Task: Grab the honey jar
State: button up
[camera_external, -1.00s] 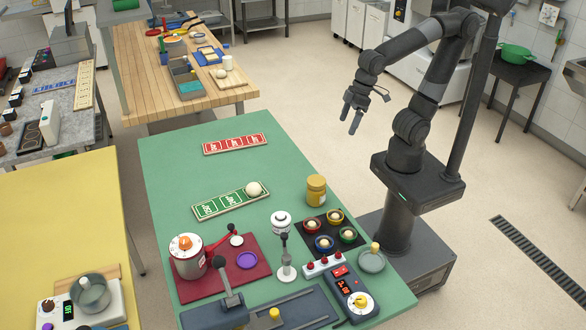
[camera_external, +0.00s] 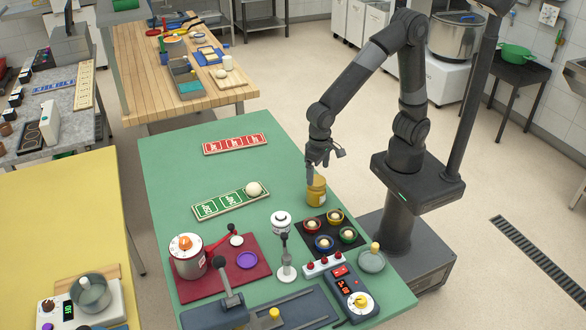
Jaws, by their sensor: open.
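The honey jar (camera_external: 316,195) is a yellow jar with a yellow lid and a pale label. It stands upright on the green table (camera_external: 172,163), near its right edge. My gripper (camera_external: 317,169) points down at the top of the jar, with its fingers at the lid. The fingers are open. They hide part of the lid, and I cannot tell whether they touch it.
Close in front of the jar is a black mat (camera_external: 303,246) with several small bowls. A green card strip (camera_external: 216,206) with a pale ball (camera_external: 254,189) lies to the left. A red card strip (camera_external: 234,144) lies farther back. The table between is clear.

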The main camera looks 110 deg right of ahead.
aim_at(316, 189)
jog(key=f, duration=0.9)
jog(key=shift+w, duration=0.2)
jog(key=shift+r, duration=0.1)
jog(key=c, duration=1.4)
